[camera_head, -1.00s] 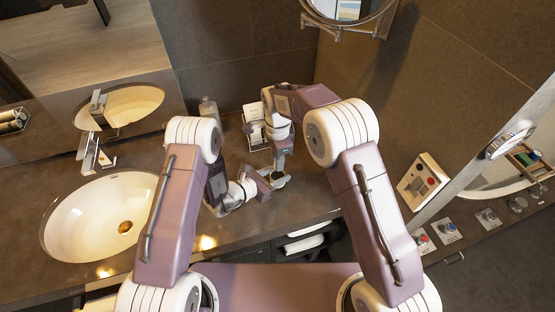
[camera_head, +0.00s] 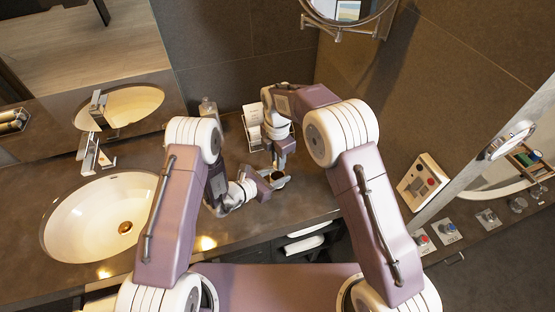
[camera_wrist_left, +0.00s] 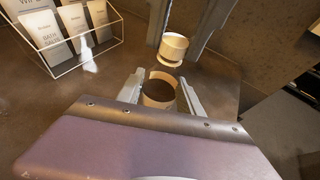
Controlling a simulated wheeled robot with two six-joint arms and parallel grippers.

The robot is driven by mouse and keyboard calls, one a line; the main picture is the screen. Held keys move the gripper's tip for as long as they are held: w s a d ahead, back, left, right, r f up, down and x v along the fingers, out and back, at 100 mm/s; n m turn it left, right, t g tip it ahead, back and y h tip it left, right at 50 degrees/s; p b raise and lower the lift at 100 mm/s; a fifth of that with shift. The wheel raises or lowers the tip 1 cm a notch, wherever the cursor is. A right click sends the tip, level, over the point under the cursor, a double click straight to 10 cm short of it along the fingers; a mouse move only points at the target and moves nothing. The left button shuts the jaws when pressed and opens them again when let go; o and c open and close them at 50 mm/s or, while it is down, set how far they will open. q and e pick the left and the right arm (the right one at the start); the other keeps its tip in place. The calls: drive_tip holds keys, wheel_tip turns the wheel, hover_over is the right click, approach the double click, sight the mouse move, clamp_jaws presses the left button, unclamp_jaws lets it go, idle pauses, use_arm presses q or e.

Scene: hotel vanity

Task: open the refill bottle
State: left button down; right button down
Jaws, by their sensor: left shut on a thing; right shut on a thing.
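The refill bottle (camera_wrist_left: 158,96) is a short cream cylinder, upright on the counter, with a round dark opening on top. My left gripper (camera_wrist_left: 160,92) is shut around its sides, one finger on each side. In the head view the left gripper (camera_head: 274,181) is low over the counter, and the dark opening shows there. The cream lid (camera_wrist_left: 173,47) is held between the fingers of my right gripper (camera_wrist_left: 176,40). It is apart from the bottle, above it and beyond it in the left wrist view. The right gripper (camera_head: 279,164) points down in the head view.
A wire rack (camera_wrist_left: 75,45) with several labelled packets stands behind the grippers. A soap bottle (camera_head: 208,110) is at the back. The sink (camera_head: 98,215) with its tap (camera_head: 91,152) is on the left. The counter's front edge is close to the bottle.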

drive_tip(key=n, duration=0.5)
drive_tip(key=shift+n, duration=0.4)
drive_tip(key=shift+r, duration=0.2)
drive_tip(key=shift+r, duration=0.95)
drive_tip(key=shift+r, duration=2)
use_arm(q)
drive_tip(key=c, duration=0.7)
unclamp_jaws()
